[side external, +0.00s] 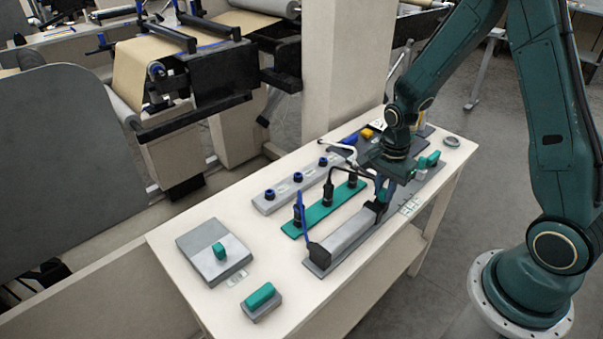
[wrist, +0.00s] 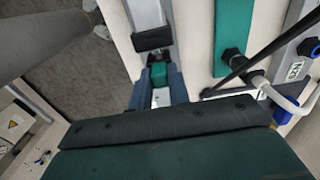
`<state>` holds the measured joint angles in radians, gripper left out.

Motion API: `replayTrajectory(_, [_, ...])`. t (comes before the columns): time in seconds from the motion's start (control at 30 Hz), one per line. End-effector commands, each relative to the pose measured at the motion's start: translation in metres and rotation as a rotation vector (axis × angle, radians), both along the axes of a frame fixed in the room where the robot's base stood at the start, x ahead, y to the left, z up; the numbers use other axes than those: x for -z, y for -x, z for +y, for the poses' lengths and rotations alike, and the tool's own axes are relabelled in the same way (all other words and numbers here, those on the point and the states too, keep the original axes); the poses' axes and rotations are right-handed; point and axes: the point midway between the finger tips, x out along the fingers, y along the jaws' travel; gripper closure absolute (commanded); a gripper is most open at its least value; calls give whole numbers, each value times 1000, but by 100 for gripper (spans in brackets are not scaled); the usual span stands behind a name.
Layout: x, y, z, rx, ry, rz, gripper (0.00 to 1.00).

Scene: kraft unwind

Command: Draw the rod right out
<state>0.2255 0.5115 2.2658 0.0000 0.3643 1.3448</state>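A long grey housing (side external: 345,231) lies along the front of the table, with a dark block at its near end and a dark collar at its far end. The housing and its dark collar (wrist: 153,39) also show at the top of the wrist view. A small teal grip (wrist: 158,74) sits just past the collar, with a pale metal piece below it. I take this for the rod's end; the rest of the rod is hidden. My gripper (wrist: 159,83) has one finger on each side of the teal grip, with no gap visible at the tips. In the side view my gripper (side external: 384,190) is low at the collar.
A teal strip (side external: 325,210) with black plugs and cables stands close behind the housing. A grey strip with blue-topped knobs (side external: 297,186) lies farther back. A grey box (side external: 214,251) and a small teal-topped block (side external: 261,300) stand at the near end. A white cable runs near my gripper.

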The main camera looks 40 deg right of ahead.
Motion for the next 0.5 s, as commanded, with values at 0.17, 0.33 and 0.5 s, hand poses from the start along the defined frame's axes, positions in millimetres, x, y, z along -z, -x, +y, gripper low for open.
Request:
replayTrajectory(0.17, [0, 0, -1, 0, 0, 0, 100])
replayTrajectory(0.33, [0, 0, -7, 2, 0, 0, 100])
replayTrajectory(0.5, [0, 0, -26, 5, 0, 0, 100])
